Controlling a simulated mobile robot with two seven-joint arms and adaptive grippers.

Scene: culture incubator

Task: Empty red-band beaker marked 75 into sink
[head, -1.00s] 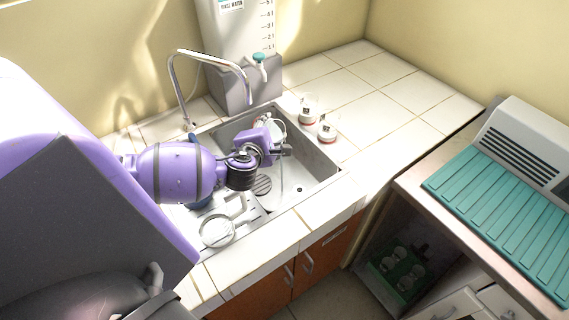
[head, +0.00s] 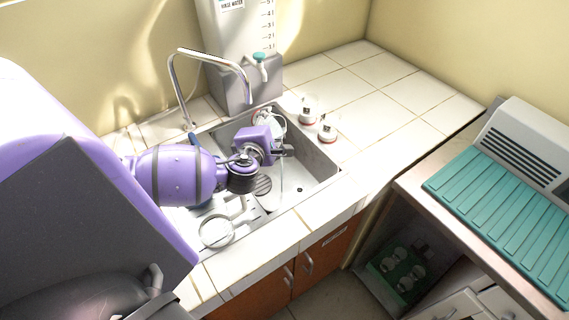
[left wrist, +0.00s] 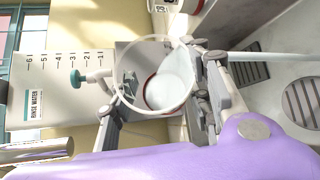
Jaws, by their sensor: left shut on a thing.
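My left gripper (head: 284,150) is over the sink (head: 318,168), shut on a clear glass beaker (head: 278,124) with a red band. In the left wrist view the beaker (left wrist: 165,85) sits between the two fingers (left wrist: 155,95), tipped well over, with pale liquid inside. A thin pale stream runs from it down into the basin, and it also shows in the left wrist view. The beaker's number cannot be read. My right gripper is not in view.
Two small red-banded glass vessels (head: 327,131) stand on the tiled counter right of the sink. A curved faucet (head: 212,56) and a rinse water tank (head: 238,50) stand behind. A round glass dish (head: 216,231) lies at the sink's front left.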

